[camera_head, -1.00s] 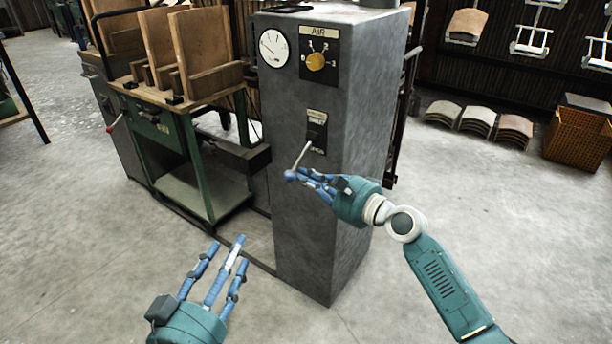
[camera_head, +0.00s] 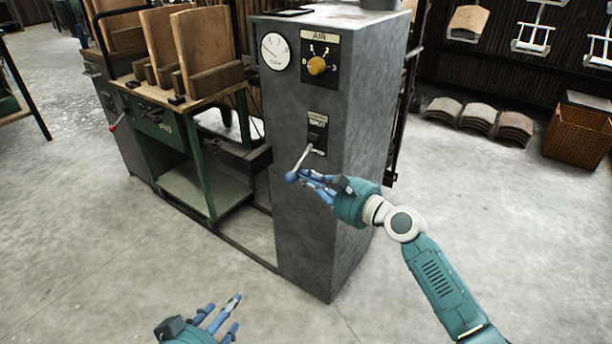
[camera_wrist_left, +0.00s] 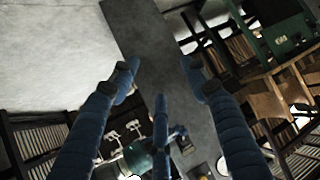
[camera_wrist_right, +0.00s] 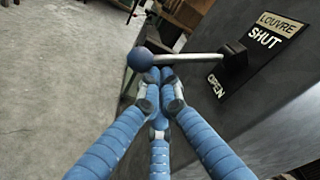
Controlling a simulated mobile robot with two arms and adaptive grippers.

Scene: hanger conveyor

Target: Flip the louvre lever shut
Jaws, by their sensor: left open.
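The louvre lever (camera_head: 302,158) is a thin metal rod with a blue ball knob (camera_wrist_right: 140,60). It sticks out from a black plate marked SHUT above and OPEN below on the grey cabinet, and in the head view it slants down toward the OPEN end. My right gripper (camera_head: 305,178) is at the knob end. In the right wrist view its fingertips (camera_wrist_right: 163,84) are bunched together right beside the rod and knob; whether they touch is unclear. My left gripper (camera_head: 222,312) is open and empty, low in the head view, away from the cabinet.
The grey cabinet (camera_head: 325,220) also bears a round gauge (camera_head: 275,51) and a yellow AIR knob (camera_head: 316,66). A green bench (camera_head: 165,130) with wooden boards stands to its left. A brown basket (camera_head: 578,135) and curved tiles (camera_head: 478,118) are at right. The front floor is clear.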

